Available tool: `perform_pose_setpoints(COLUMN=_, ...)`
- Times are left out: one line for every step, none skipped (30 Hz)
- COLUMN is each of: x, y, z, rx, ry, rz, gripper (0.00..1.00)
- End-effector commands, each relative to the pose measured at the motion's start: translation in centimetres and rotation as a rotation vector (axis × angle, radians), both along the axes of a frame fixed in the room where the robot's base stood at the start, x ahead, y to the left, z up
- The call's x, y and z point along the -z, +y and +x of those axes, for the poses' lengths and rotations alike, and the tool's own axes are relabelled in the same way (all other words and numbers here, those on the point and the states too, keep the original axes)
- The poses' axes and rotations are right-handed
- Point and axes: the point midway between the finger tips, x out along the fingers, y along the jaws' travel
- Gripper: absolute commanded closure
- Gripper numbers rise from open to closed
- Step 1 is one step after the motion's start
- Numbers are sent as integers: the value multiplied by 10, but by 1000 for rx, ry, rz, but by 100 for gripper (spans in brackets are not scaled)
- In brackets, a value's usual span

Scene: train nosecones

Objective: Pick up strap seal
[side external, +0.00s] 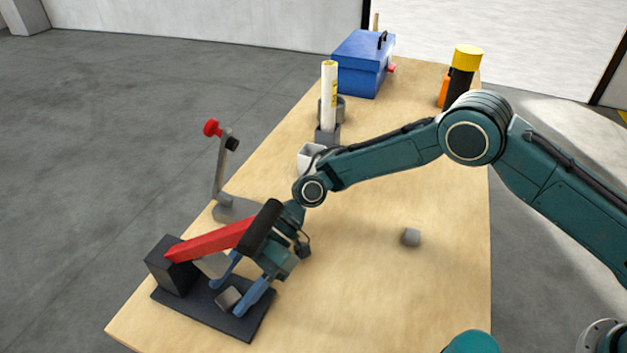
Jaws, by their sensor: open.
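My gripper (228,296) points down to the left over the dark base plate (185,301) of a red-levered tool. Its two blue fingers are apart. A small grey block (229,299), which looks like a strap seal, sits on the plate between the fingertips. I cannot tell whether either finger touches it. I cannot tell for sure which block is the strap seal.
The tool's red lever (212,240) with a black grip rises close beside my gripper. A grey stand with a red knob (212,128) is behind it. A white tube (329,95), blue toolbox (362,65) and yellow-capped bottle (466,60) stand farther back. The right side of the wooden table (400,300) is mostly clear.

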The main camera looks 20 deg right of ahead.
Motion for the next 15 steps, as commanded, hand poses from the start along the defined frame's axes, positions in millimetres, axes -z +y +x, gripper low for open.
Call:
perform_pose_setpoints(x=0, y=0, z=0, rx=0, ry=0, rz=0, gripper=47)
perform_pose_setpoints(x=0, y=0, z=0, rx=0, ry=0, rz=0, gripper=47)
perform_pose_setpoints(x=0, y=0, z=0, rx=0, ry=0, rz=0, gripper=47)
perform_pose_setpoints(x=0, y=0, z=0, rx=0, ry=0, rz=0, gripper=53)
perform_pose_setpoints(x=0, y=0, z=0, rx=0, ry=0, rz=0, gripper=59)
perform_pose_setpoints(x=0, y=0, z=0, rx=0, ry=0, rz=0, gripper=67)
perform_pose_setpoints(x=0, y=0, z=0, rx=0, ry=0, rz=0, gripper=73)
perform_pose_setpoints(x=0, y=0, z=0, rx=0, ry=0, rz=0, gripper=79)
perform_pose_setpoints(x=0, y=0, z=0, rx=0, ry=0, rz=0, gripper=86)
perform_pose_setpoints(x=0, y=0, z=0, rx=0, ry=0, rz=0, gripper=92)
perform_pose_setpoints(x=0, y=0, z=0, rx=0, ry=0, rz=0, gripper=95)
perform_pose_setpoints(x=0, y=0, z=0, rx=0, ry=0, rz=0, gripper=98)
perform_pose_setpoints(x=0, y=0, z=0, rx=0, ry=0, rz=0, gripper=98)
perform_pose_setpoints(x=0, y=0, z=0, rx=0, ry=0, rz=0, gripper=99)
perform_pose_setpoints(x=0, y=0, z=0, rx=0, ry=0, rz=0, gripper=99)
